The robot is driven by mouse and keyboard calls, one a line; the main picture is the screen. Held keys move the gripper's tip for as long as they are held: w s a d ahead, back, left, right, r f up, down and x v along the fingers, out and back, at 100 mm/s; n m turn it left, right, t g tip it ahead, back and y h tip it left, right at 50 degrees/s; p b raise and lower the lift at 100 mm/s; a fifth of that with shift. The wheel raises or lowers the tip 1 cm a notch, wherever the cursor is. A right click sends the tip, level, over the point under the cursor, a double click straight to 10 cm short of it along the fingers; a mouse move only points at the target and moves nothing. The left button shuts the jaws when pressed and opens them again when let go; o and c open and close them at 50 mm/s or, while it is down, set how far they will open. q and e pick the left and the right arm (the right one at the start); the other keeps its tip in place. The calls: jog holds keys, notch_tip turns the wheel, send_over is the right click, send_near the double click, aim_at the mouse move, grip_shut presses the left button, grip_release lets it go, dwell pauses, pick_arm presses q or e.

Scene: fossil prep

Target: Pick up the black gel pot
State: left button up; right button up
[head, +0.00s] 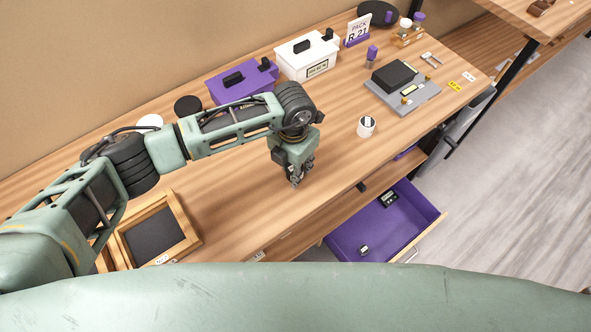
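I cannot tell for sure which thing is the black gel pot. A small black item with a pale label (389,198) lies in the open purple drawer, toward its back. A smaller dark item with a pale mark (363,250) lies nearer the drawer's front left. A white round pot (366,127) with a dark mark on top stands on the table, right of my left gripper. My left gripper (295,182) points down over the wooden table, left of the drawer. Its fingers are too small to tell open from shut. My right gripper is not in view.
The purple drawer (430,214) sticks out below the table's front edge. A purple box (238,84) and a white box (308,54) stand behind my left arm. A grey board with a black block (394,76) is farther right. A wooden frame (188,228) lies at the left.

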pick_arm(q)
jog(key=c, duration=0.5)
jog(key=shift+r, duration=0.1)
